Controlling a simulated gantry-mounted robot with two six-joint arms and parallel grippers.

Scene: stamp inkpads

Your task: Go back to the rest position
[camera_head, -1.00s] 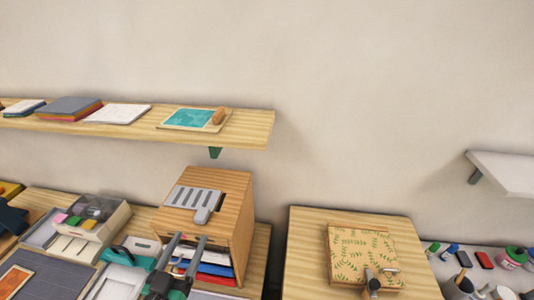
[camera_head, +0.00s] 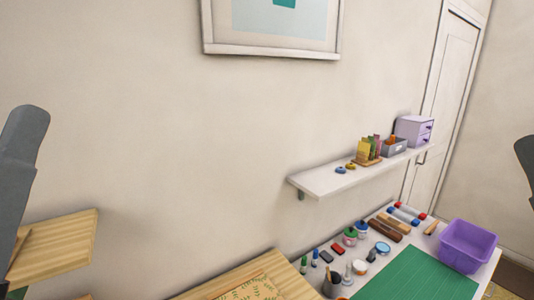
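Parts of my own arms show at the left edge and at the right edge of the head view. The fingertips of both grippers are out of the picture, so neither gripper shows. The patterned leafy sheet (camera_head: 250,286) on the wooden table is cut off by the bottom edge.
A green mat (camera_head: 425,275), a purple bin (camera_head: 466,245) and several small jars and rollers lie on the white table at the lower right. A white shelf (camera_head: 325,182) above holds a grey box and a lilac drawer unit (camera_head: 412,130). A wooden shelf end (camera_head: 65,242) is at left.

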